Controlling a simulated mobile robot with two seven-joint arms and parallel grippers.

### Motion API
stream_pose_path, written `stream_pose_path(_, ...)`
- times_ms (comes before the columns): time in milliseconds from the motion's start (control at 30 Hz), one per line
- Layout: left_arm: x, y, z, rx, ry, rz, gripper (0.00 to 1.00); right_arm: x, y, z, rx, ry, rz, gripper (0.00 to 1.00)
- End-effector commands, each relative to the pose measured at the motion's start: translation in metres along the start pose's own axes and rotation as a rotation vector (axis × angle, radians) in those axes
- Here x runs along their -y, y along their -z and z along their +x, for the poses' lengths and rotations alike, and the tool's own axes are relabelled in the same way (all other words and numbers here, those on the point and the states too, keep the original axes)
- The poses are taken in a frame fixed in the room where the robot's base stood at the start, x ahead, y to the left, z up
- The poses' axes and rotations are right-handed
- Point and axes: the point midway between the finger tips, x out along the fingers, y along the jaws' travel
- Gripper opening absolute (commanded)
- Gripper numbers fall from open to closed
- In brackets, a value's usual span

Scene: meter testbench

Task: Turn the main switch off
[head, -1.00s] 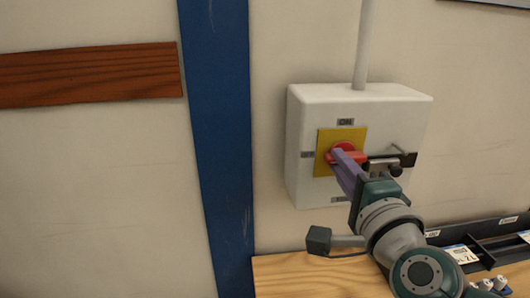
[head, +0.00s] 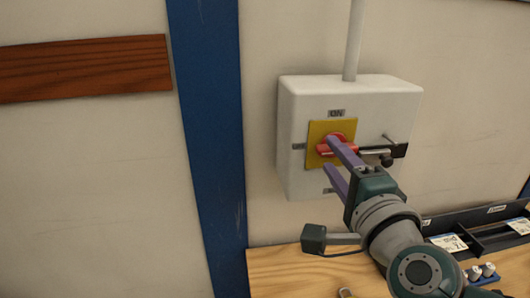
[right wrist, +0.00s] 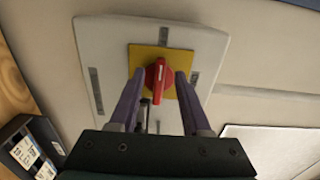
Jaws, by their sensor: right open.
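The main switch is a red rotary knob (head: 324,149) on a yellow plate (head: 316,132) on the front of a white box (head: 292,150). An ON label (head: 336,113) sits above the plate. In the head view the knob's handle lies about level, across from the ON mark. My right gripper (head: 330,154) is open, its purple fingers spread at the knob. In the right wrist view the fingers (right wrist: 159,74) stand on either side of the red knob (right wrist: 158,88), with gaps visible on both sides. My left gripper is not in view.
A black bracket with a metal rod (head: 376,153) sticks out on the box's right side. A grey conduit (head: 354,40) rises from the box top. Below is a wooden bench (head: 275,270) with black trays (head: 490,235). A blue post (head: 205,130) stands left.

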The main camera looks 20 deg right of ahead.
Motion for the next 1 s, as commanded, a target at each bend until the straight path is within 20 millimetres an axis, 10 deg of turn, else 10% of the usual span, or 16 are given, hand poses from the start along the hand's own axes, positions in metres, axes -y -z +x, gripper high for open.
stream_pose_path(433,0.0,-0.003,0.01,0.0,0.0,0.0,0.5,-0.002,0.0,-0.078,-0.001,-0.002,0.0,0.47)
stream_pose_path(1000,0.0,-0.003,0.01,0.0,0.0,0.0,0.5,0.0,0.0,-0.088,-0.001,0.0,0.0,0.47)
